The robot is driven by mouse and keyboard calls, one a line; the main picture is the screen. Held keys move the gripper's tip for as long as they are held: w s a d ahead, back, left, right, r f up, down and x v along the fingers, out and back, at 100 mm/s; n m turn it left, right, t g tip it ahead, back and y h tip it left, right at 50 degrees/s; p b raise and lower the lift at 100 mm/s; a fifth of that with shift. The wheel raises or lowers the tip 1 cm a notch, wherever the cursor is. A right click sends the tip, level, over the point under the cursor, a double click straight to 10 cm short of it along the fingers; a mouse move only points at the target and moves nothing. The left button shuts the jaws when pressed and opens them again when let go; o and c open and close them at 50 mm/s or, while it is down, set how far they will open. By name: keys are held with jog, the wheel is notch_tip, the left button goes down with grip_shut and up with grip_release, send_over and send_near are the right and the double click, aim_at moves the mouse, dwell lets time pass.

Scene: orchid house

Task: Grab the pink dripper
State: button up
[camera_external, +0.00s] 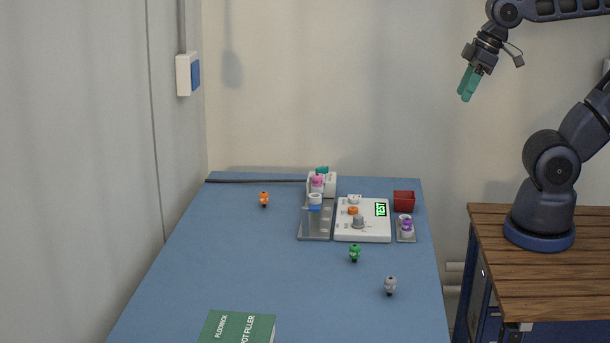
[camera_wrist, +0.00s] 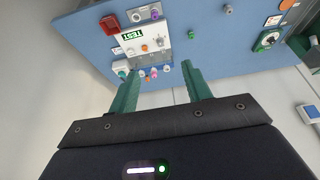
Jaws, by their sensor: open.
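The small pink dripper (camera_external: 317,181) is at the back of the blue table, on the grey stand (camera_external: 316,234) left of the white TEST device. A white and blue piece sits just in front of it. In the wrist view a small pink shape (camera_wrist: 154,72) shows beyond the fingers, near the white device. My gripper (camera_external: 467,84) is high in the air to the right of the table, far from the dripper. Its green fingers (camera_wrist: 158,82) are apart and nothing is between them.
The white device (camera_external: 375,233) with a TEST display stands beside a red box (camera_external: 404,201) and a purple dripper (camera_external: 406,226). Orange (camera_external: 264,199), green (camera_external: 355,253) and grey (camera_external: 390,286) drippers stand apart on the table. The left table area is mostly clear.

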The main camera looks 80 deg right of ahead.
jog(key=n+g, duration=0.5)
jog(key=n, duration=1.5)
send_over(317, 175)
jog(key=f, duration=2)
jog(key=shift+d+f, duration=0.25)
jog(key=shift+f, duration=0.15)
jog(key=shift+a+f, duration=0.15)
jog(key=shift+f, duration=1.15)
jog(key=shift+a+f, duration=0.1)
jog(key=shift+f, duration=1.2)
jog(key=c, duration=1.1)
